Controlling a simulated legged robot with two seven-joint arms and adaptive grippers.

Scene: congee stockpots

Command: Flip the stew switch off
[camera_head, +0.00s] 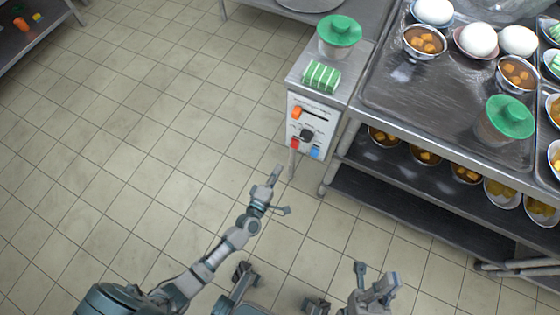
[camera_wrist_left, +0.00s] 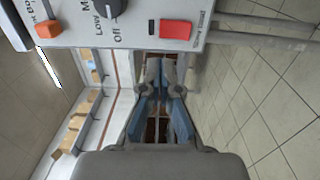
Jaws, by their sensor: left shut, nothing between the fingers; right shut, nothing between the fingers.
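The control panel (camera_head: 310,130) is on the front of a white-sided unit. It has an orange slider (camera_head: 296,112), a dark knob (camera_head: 306,134), a red switch (camera_head: 294,144) and a blue switch (camera_head: 315,152). The red switch also shows in the left wrist view (camera_wrist_left: 176,29), with the dark knob (camera_wrist_left: 113,8) to its left. I cannot tell which is the stew switch; the small lettering is unclear. My left gripper (camera_head: 276,172) is shut and empty, below the panel and apart from it; its fingers show in the wrist view (camera_wrist_left: 161,85). My right gripper (camera_head: 377,285) is shut, low in the head view.
A metal table (camera_head: 385,95) right of the panel carries bowls, eggs and a green-lidded container (camera_head: 504,120). Another green-lidded pot (camera_head: 339,36) and a green-striped block (camera_head: 321,77) stand on the unit. Tiled floor (camera_head: 150,130) at left is clear.

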